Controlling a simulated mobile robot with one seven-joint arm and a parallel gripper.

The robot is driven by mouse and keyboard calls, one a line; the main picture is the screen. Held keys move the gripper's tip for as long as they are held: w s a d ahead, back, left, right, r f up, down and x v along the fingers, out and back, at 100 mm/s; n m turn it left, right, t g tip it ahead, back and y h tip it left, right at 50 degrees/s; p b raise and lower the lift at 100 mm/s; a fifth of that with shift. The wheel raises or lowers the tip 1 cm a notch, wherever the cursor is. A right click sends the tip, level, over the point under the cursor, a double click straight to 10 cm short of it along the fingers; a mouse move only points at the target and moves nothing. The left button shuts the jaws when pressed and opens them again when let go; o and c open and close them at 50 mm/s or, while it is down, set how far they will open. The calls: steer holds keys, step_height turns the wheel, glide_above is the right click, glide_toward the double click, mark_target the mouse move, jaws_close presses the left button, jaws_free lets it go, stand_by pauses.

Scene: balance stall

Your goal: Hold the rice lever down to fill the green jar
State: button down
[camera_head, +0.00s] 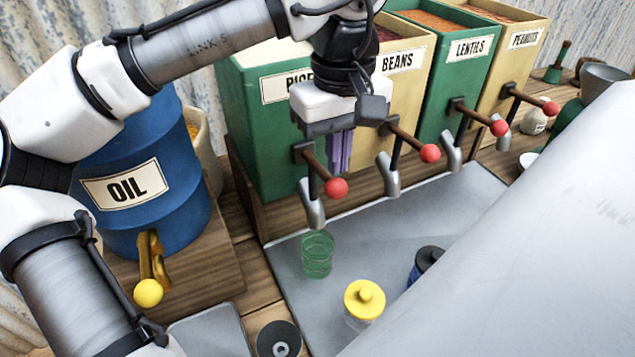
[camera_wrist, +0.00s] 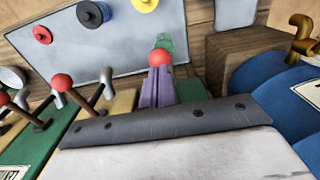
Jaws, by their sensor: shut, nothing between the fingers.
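The rice lever is a brown rod with a red ball knob (camera_head: 336,187) on the green RICE bin (camera_head: 262,130). A grey spout (camera_head: 313,206) hangs beside it. The green jar (camera_head: 317,254) is clear, open and upright on the metal tray, below the spout; I see no rice in it. My gripper (camera_head: 340,166) is shut with its purple fingers pointing down, close above the knob. In the wrist view, the knob (camera_wrist: 161,57) shows right at the fingertips (camera_wrist: 158,72), with the green jar (camera_wrist: 165,43) beyond. I cannot tell whether the fingers touch the knob.
Levers for beans (camera_head: 430,153), lentils (camera_head: 499,128) and peanuts (camera_head: 550,108) run off to the right. A blue oil drum (camera_head: 180,205) stands left. A yellow-lidded jar (camera_head: 365,300) and a dark-lidded jar (camera_head: 428,258) stand on the tray (camera_head: 390,225), which is clear between them and the spouts.

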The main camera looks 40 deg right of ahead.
mark_target(337, 180)
stand_by(0.3)
step_height(337, 180, down, 6)
steer(key=b, duration=0.3)
steer(key=shift+r, duration=0.55)
stand_by(3.0)
step_height(337, 180, up, 5)
steer(key=p, duration=0.5)
steer(key=shift+r, duration=0.1)
stand_by(0.4)
